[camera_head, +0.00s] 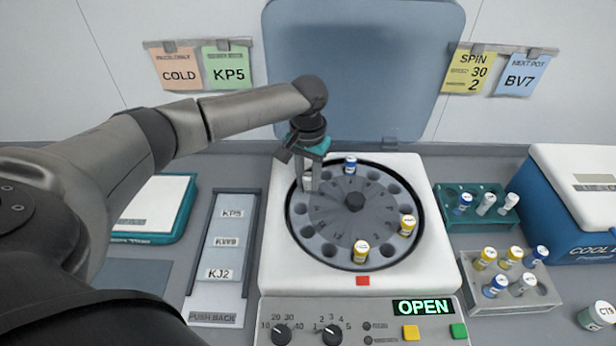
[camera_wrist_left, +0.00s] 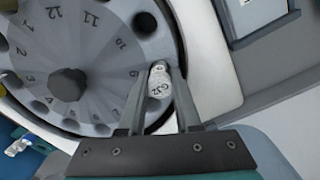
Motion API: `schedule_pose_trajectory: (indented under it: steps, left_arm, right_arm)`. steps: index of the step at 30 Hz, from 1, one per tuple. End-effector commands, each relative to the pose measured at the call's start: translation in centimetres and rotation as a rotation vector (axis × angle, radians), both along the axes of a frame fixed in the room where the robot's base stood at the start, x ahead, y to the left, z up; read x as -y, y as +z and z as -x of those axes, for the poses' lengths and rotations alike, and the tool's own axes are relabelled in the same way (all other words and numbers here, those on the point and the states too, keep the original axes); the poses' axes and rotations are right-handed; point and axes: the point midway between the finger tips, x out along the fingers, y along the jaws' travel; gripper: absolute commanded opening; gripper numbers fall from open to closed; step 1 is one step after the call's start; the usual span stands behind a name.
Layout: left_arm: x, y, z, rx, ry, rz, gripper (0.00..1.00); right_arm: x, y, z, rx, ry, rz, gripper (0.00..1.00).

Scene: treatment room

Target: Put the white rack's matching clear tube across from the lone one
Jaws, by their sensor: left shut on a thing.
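My left gripper (camera_head: 308,183) is shut on a tube with a pale, marked cap (camera_wrist_left: 158,85), over the left edge of the open centrifuge's rotor (camera_head: 335,215). I cannot tell whether the tube's lower end is in a rotor hole. A yellow-capped tube (camera_head: 408,224) stands on the rotor's right, roughly across the hub from the held tube. A blue-capped tube (camera_head: 350,165) at the back and another yellow-capped tube (camera_head: 361,251) at the front face each other. My right gripper is out of view.
A green rack (camera_head: 451,190) with several tubes stands behind the white rack. A blue cooler (camera_head: 552,205) and a jar (camera_head: 597,316) are at far right. The raised lid (camera_head: 360,70) stands behind the rotor. A labelled tray (camera_head: 222,255) lies left; the panel (camera_head: 408,308) reads OPEN.

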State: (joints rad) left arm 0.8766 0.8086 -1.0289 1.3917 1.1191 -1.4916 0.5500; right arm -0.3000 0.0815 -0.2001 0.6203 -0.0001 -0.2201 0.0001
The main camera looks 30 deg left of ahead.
Motion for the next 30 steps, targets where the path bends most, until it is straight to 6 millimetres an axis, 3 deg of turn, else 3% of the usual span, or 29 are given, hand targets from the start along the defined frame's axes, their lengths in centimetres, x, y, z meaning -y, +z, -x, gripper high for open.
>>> schedule_pose_trajectory:
  steps: [5,6,13,23,30]
  left_arm:
    - [0.0,-0.3,0.0,-0.001,0.000,0.000,0.00]
    - [0.0,-0.2,0.0,0.000,0.000,0.000,0.35]
    - [0.0,-0.2,0.0,0.000,0.000,0.000,0.61]
    - [0.0,0.2,-0.1,0.002,0.000,0.000,0.62]
    - [0.0,4.4,-0.1,0.005,0.000,0.001,0.62]
  right_arm:
    - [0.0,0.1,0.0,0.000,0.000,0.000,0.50]
    - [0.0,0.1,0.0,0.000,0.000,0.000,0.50]
    - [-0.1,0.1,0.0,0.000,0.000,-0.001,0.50]
    - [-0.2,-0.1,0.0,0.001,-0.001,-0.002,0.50]
    - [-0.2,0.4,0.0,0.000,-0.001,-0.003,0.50]
